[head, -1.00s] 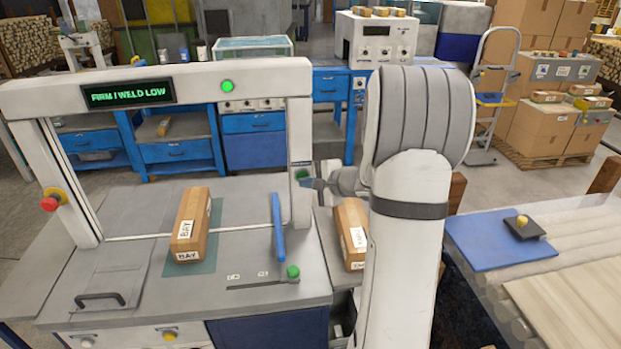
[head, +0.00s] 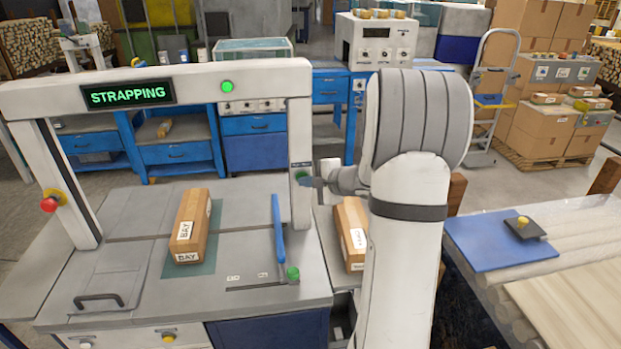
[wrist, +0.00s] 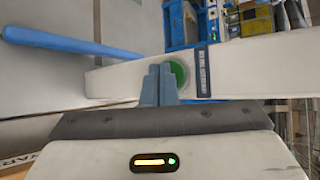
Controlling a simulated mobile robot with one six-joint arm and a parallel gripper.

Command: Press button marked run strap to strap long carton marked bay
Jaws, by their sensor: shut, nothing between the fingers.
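The long carton marked BAY (head: 190,225) lies on the teal patch of the strapping machine's table, under the arch. The arch's display (head: 128,94) reads STRAPPING in green. The green button (head: 302,174) is on the arch's right post, with a small dark label above it; it also shows in the wrist view (wrist: 181,72). My gripper (head: 312,182) is shut and empty, its fingertips at this button. In the wrist view, the fingertips (wrist: 160,70) cover part of the button; I cannot tell whether they touch it.
A blue guide bar (head: 278,228) and a green knob (head: 292,273) are right of the carton. A red stop button (head: 49,204) is on the left post. Another carton (head: 351,232) lies beyond the table's right edge. A blue mat (head: 495,240) lies at right.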

